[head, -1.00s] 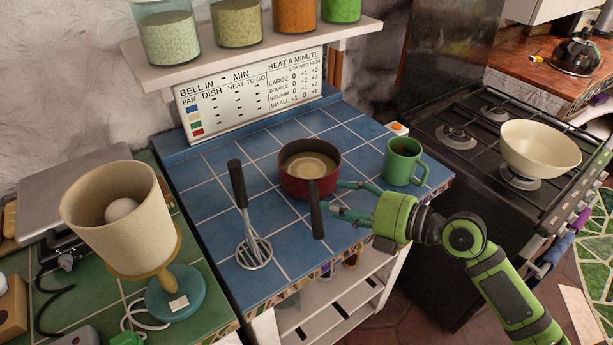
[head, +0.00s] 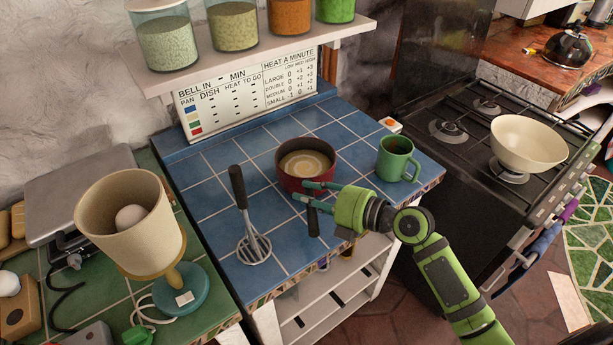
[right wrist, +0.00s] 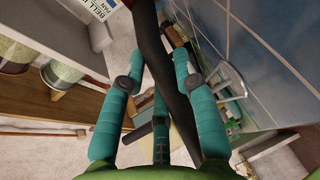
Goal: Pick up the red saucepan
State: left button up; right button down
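The red saucepan (head: 291,180) stands upright on the blue tiled counter, with a pale inside. Its dark handle (head: 313,221) points toward the front edge. My right gripper (head: 312,191) reaches in from the right, its teal fingers spread at the handle and covering part of it. In the right wrist view the dark handle (right wrist: 172,85) runs between the open fingers (right wrist: 157,70), with gaps beside it. I cannot tell whether any finger touches it. My left gripper is not in view.
A green mug (head: 397,160) stands right of the pan. A lamp (head: 178,290) stands on the green tiles. The stove with a cream bowl (head: 528,146) is at right. A shelf of jars (head: 233,30) overhangs the counter's back.

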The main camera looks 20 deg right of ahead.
jog(key=shift+w+r, duration=0.15)
jog(key=shift+r, duration=0.15)
jog(key=shift+r+b, duration=0.35)
jog(key=shift+r, duration=1.55)
jog(key=s+d+r+b, duration=0.5)
jog(key=s+d+r, duration=0.1)
jog(key=s, duration=0.4)
jog(key=shift+d+r, duration=0.15)
jog(key=shift+r, duration=0.3)
